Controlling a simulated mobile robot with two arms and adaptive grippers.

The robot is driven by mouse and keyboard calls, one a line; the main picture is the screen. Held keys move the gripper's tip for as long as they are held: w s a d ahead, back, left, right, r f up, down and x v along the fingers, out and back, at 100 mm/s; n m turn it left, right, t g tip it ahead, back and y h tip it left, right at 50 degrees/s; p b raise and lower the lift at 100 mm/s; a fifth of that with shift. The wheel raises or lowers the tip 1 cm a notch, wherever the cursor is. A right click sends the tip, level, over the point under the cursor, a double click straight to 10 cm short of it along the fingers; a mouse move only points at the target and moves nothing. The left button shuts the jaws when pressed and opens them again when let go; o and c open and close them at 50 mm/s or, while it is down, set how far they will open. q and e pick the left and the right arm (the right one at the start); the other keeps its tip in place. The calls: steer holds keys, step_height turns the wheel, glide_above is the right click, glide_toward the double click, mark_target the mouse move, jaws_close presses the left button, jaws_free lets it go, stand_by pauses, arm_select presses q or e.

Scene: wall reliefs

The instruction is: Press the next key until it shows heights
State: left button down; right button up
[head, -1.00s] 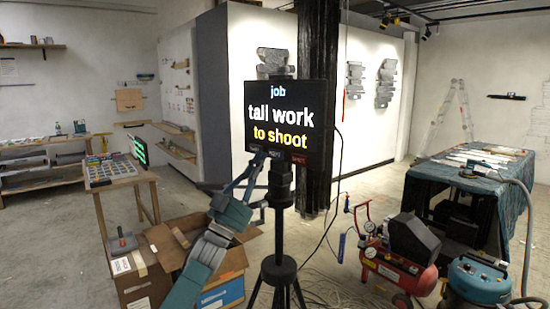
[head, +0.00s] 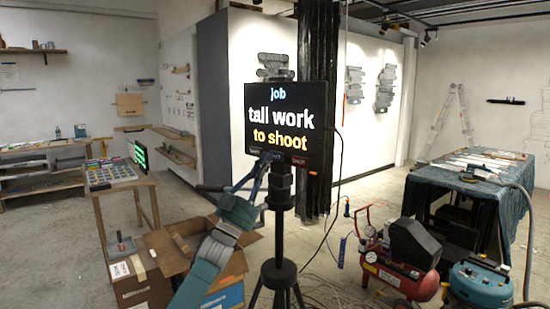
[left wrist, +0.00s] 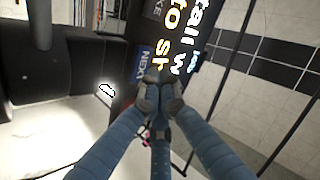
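A black screen (head: 290,104) on a tripod reads "job", "tall work", "to shoot". In the left wrist view, the screen (left wrist: 188,12) shows turned on its side. A blue key marked NEXT (left wrist: 143,66) sits along its lower edge, beside another key ending in "KE" (left wrist: 153,10). My left gripper (head: 267,158) is at the screen's lower edge. In the left wrist view its fingertips (left wrist: 158,94) are together, empty, close to the NEXT key and partly over it. I cannot tell whether they touch it. My right gripper is not in view.
The black tripod (head: 279,268) stands before me, with an open cardboard box (head: 145,285) to its left. A table with coloured tiles (head: 110,178) is further left. A red compressor (head: 400,275) and cables lie right, near a cloth-covered table (head: 470,190).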

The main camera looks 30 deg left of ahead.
arm_select(q)
steer(key=shift+w, duration=0.1)
stand_by(0.7)
steer(key=shift+w+d, duration=0.15)
steer(key=shift+w, duration=0.15)
steer(key=shift+w+b, duration=0.4)
steer(key=shift+b, duration=0.1)
stand_by(0.6)
steer(key=shift+s, duration=0.85)
steer(key=s, duration=0.1)
steer(key=s+a, duration=0.1)
steer(key=s, duration=0.1)
steer(key=s+p, duration=0.1)
steer(key=shift+s+a, duration=0.3)
steer(key=shift+s, duration=0.1)
stand_by(0.9)
